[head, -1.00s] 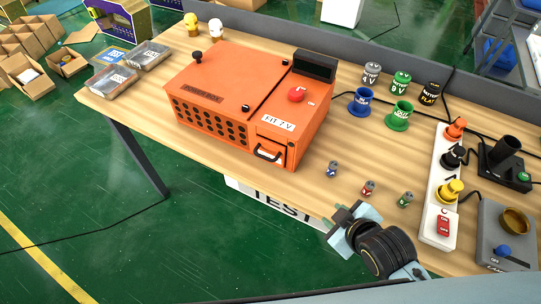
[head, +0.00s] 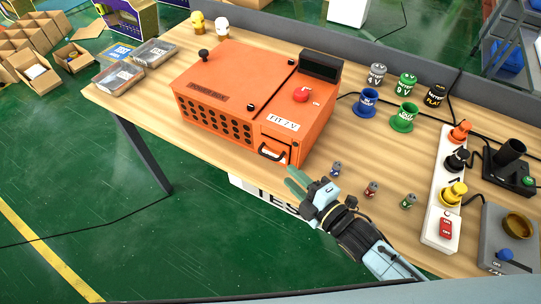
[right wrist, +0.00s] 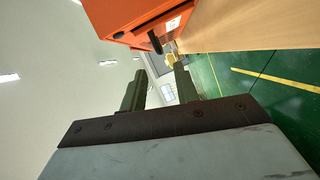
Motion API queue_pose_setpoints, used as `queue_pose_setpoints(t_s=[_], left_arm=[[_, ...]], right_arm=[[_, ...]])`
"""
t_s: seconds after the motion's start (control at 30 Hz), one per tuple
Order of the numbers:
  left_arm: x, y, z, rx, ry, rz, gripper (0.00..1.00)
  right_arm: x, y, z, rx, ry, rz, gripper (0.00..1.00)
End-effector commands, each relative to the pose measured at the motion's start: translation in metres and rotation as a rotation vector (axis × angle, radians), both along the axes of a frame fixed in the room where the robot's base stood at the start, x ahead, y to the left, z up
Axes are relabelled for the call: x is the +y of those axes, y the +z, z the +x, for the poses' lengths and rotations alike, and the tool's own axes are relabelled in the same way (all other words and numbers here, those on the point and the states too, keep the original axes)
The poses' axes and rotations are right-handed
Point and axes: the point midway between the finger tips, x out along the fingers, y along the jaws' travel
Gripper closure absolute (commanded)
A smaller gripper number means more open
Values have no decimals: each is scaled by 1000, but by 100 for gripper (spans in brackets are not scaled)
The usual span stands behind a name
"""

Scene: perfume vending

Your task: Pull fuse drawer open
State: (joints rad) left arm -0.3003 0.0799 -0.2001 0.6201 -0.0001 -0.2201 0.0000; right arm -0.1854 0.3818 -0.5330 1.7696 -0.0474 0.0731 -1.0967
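The orange power box (head: 222,72) stands on the wooden table. Its fuse drawer (head: 279,146) is at the lower right of the front face, with a black handle (head: 271,154) and a white label above. My right gripper (head: 293,180) is in front of the table edge, just below and right of the handle, apart from it. In the right wrist view its two fingers (right wrist: 160,87) are spread with nothing between them. The box (right wrist: 130,18) and handle (right wrist: 154,42) show beyond the fingertips there. My left gripper is not in view.
Small fuses (head: 371,189) stand on the table right of my gripper. A white power strip (head: 440,205) with coloured plugs and a grey device (head: 510,235) lie further right. Blue (head: 366,103) and green (head: 404,118) holders stand behind. Clear boxes (head: 119,77) are at the left.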

Motion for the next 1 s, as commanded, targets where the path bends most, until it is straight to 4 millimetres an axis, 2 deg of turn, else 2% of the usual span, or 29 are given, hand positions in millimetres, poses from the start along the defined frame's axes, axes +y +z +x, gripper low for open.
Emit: queue_pose_setpoints(t_s=[0.03,0.2,0.43,0.6,0.87,1.0], left_arm=[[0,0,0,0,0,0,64],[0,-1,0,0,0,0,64],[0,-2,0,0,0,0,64],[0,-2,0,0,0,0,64],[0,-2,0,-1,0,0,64],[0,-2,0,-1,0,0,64]], right_arm=[[7,1,12,-3,-1,1,69],[27,-3,41,-1,-1,2,69],[46,-7,69,1,-1,1,69],[52,-8,76,1,-1,-1,69],[52,-8,77,1,-1,0,69],[52,-8,77,2,-1,0,86]])
